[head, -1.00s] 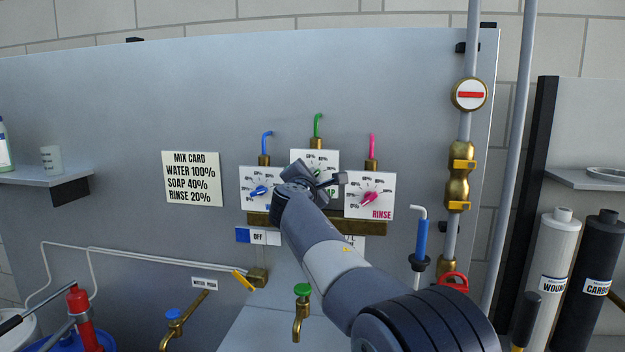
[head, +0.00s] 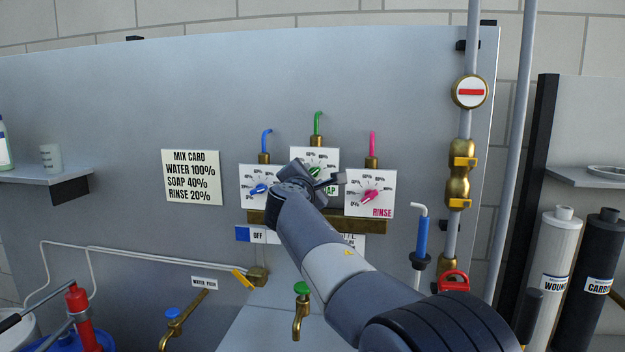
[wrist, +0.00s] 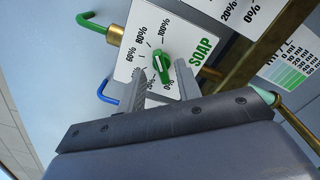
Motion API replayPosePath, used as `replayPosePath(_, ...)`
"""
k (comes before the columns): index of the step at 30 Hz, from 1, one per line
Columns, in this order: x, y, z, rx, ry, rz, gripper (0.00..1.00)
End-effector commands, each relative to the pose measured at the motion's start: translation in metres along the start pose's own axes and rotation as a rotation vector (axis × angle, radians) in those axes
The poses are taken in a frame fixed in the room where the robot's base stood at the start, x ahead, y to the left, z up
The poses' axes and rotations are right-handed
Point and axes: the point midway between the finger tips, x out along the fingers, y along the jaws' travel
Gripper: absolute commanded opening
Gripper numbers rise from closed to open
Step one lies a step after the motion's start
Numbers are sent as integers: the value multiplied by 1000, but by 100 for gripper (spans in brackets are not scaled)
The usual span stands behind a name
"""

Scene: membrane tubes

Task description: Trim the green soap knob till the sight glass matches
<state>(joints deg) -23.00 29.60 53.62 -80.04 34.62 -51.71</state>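The green soap knob (wrist: 161,64) sits on the white SOAP dial plate (wrist: 188,35), with a percent scale around it. A white mark shows on the knob, but I cannot read its setting exactly. In the head view the knob (head: 315,170) shows just above my gripper (head: 332,184). In the wrist view my gripper (wrist: 160,84) has its two fingers apart, just short of the knob, with nothing between them. A card with green-shaded ml bands (wrist: 285,75) shows at the right of the wrist view. I cannot clearly identify the sight glass.
The blue knob (head: 259,189) is left of the SOAP plate, and the pink RINSE knob (head: 370,195) is close on the right. A brass bar (head: 262,219) runs below the plates. The mix card (head: 191,178) reads water 100%, soap 40%, rinse 20%.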

Motion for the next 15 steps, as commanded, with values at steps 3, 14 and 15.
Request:
replayPosePath(3, -24, -2, -2, 1, 1, 4, 33)
replayPosePath(14, -78, -1, -1, 0, 0, 1, 33)
replayPosePath(15, -80, -1, -1, 0, 0, 1, 33)
